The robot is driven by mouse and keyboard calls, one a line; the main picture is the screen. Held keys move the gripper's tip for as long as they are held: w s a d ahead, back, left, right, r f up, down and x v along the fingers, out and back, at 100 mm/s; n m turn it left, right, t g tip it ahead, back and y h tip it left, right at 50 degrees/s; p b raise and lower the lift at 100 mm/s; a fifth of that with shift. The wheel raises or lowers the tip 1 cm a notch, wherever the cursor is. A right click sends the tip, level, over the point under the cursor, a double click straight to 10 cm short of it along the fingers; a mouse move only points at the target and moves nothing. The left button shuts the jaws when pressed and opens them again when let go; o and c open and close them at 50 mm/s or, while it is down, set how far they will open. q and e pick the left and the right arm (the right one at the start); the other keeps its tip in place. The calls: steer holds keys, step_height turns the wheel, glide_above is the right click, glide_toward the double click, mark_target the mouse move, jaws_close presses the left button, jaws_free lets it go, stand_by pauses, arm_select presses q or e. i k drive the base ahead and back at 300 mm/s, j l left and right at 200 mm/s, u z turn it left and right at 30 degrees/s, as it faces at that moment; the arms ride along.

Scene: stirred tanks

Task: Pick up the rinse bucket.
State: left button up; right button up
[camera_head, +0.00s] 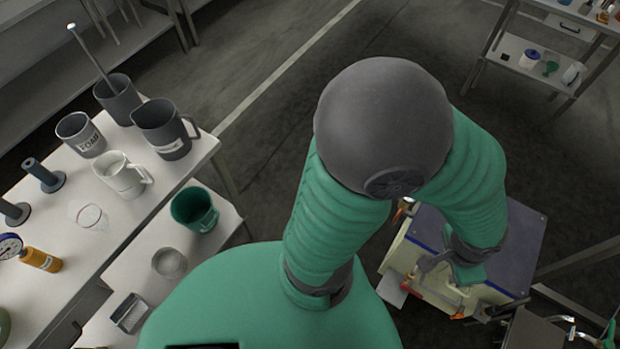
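A green bucket (195,209) with a small pale label stands upright on the lower white bench at the left; it is the only green bucket on the benches, and its label is too small to read. My green arm with a large grey joint crosses the middle of the view. My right gripper is out of view.
Grey jugs (163,130), a white jug (119,175) and a clear beaker (90,217) stand on the higher bench, left of the bucket. A round cup (169,263) and a metal grater-like item (130,313) share the bucket's bench. A shelf cart (525,55) is at the upper right.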

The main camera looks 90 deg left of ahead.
mark_target(192, 207)
steer(key=u, duration=4.1)
